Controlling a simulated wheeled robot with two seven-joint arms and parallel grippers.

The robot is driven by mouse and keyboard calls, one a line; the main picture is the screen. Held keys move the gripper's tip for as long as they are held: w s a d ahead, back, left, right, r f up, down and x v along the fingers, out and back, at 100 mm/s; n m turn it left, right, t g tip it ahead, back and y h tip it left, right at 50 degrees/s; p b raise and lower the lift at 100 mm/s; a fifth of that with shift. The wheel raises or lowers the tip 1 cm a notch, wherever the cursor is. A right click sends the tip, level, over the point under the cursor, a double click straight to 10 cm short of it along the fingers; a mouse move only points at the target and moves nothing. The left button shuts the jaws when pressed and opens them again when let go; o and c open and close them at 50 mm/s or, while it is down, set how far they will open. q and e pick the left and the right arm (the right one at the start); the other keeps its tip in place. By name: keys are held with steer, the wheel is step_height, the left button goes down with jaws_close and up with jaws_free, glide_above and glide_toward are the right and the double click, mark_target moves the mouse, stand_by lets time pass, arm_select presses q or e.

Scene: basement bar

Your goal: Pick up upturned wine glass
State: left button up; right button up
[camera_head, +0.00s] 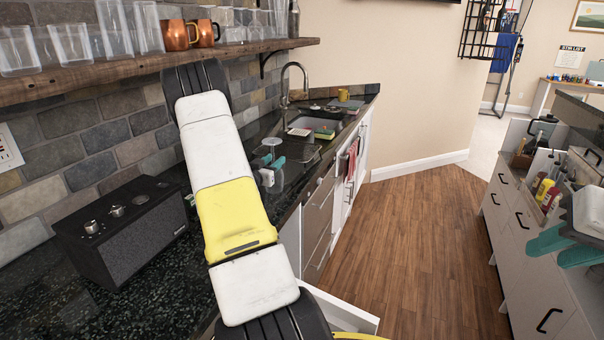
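A clear wine glass (271,143) stands upside down on the dark counter beyond my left arm, with its round foot on top. My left gripper (272,163), with teal fingers, is at the glass, just below the foot in the picture. It is small and partly hidden by my arm, so I cannot tell whether the fingers touch the glass or are closed on it. My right gripper (556,248), also with teal fingers, is at the right edge above the right-hand cabinets. Its fingers are apart with nothing visible between them.
A black speaker (122,226) stands on the near counter. A wooden shelf (120,72) with glasses and copper mugs (177,36) hangs above. A sink with a tall faucet (287,84) lies farther back. A drawer (345,314) below stands open. The wooden floor is clear.

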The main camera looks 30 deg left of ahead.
mark_target(273, 151)
arm_select(q)
steer(key=shift+w+a, duration=0.15)
steer(key=shift+w, duration=1.2)
jaws_close()
steer(key=shift+r, duration=0.1)
steer(key=shift+r, duration=0.5)
step_height(273, 151, up, 2)
steer(key=shift+r, duration=0.15)
steer(key=s+d+r, duration=0.1)
steer(key=s+d, duration=0.9)
steer(key=s, duration=0.2)
steer(key=shift+s+r, duration=0.3)
steer(key=shift+s, duration=0.05)
